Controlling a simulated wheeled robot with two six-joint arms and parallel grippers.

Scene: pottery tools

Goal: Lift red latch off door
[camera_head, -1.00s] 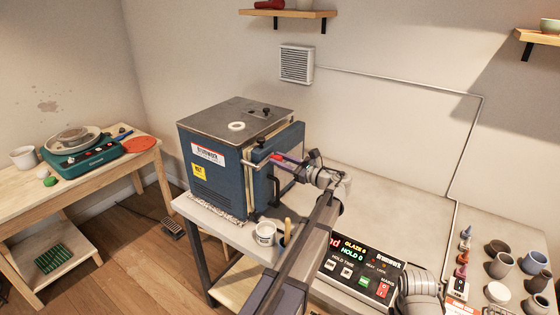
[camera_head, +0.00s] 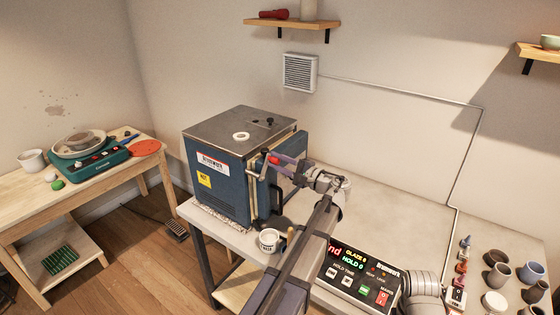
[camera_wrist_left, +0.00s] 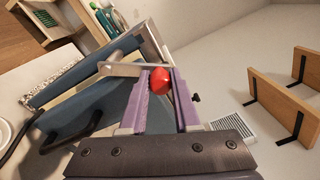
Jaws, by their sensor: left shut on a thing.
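The blue kiln (camera_head: 218,179) stands on the left end of the grey worktable, with its door on the right side. The latch's red knob (camera_head: 274,160) is at the upper front edge of the door, at the end of a short metal bar (camera_head: 261,169) that slopes upward. My left gripper (camera_head: 279,163) is at the knob. In the left wrist view, its purple fingers (camera_wrist_left: 160,88) are shut around the red knob (camera_wrist_left: 160,82), and the latch's metal bar (camera_wrist_left: 120,69) runs left toward the kiln edge. My left arm hides part of the door in the head view. My right gripper is out of view.
A black door handle (camera_head: 275,191) is below the latch. The table's back middle is clear.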

